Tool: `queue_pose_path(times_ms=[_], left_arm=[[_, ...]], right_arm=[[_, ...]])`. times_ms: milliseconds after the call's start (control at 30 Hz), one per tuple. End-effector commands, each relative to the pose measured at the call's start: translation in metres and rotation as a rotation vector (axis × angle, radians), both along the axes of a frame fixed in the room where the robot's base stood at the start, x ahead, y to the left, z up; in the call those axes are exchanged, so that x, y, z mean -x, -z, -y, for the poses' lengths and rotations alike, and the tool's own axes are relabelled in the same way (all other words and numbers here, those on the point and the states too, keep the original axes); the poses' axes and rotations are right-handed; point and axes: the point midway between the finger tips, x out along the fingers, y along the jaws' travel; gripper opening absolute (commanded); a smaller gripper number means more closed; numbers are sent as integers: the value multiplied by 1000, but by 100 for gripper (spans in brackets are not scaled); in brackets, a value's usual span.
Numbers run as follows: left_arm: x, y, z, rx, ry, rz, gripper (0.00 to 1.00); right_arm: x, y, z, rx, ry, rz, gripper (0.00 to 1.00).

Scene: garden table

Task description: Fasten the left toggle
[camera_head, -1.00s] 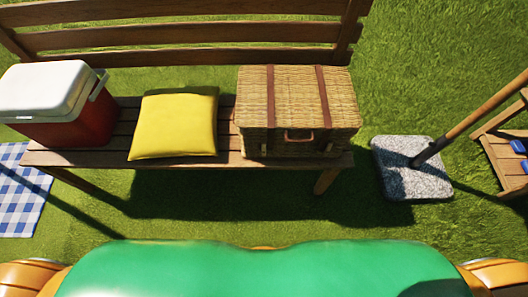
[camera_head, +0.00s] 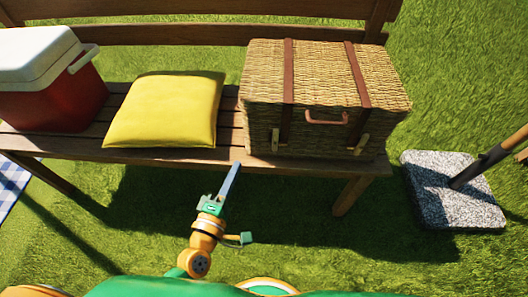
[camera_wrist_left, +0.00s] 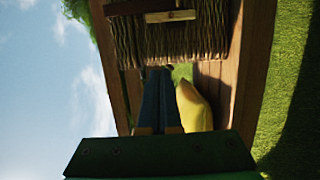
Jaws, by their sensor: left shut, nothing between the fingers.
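The wicker basket (camera_head: 310,95) sits closed on the bench, with two brown straps down its front. The left toggle (camera_head: 275,140), a small pale wooden peg, stands roughly upright at the lower end of the left strap (camera_head: 287,90). The right toggle (camera_head: 361,145) is tilted. My left gripper (camera_head: 236,166) is shut and empty, below and left of the left toggle, apart from it. In the left wrist view, the shut fingers (camera_wrist_left: 161,75) point towards the basket (camera_wrist_left: 190,42), and a pale toggle (camera_wrist_left: 170,16) shows near the top edge. My right gripper is out of view.
A yellow cushion (camera_head: 166,110) lies left of the basket on the wooden bench (camera_head: 120,155). A red cooler with a white lid (camera_head: 48,85) stands farther left. A stone parasol base (camera_head: 445,190) is on the grass at right. The grass before the bench is clear.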

Motion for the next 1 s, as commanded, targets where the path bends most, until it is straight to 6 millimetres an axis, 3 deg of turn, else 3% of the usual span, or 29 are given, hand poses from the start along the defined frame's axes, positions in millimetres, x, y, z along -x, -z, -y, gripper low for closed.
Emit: queue_pose_path(times_ms=[333, 800, 1000], left_arm=[[-8, -2, 2, -5, -1, 1, 0], [-100, -1, 28, -2, 1, 0, 0], [-98, -1, 57, -4, 1, -3, 0]], right_arm=[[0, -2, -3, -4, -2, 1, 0], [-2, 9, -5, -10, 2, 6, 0], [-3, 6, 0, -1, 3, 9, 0]])
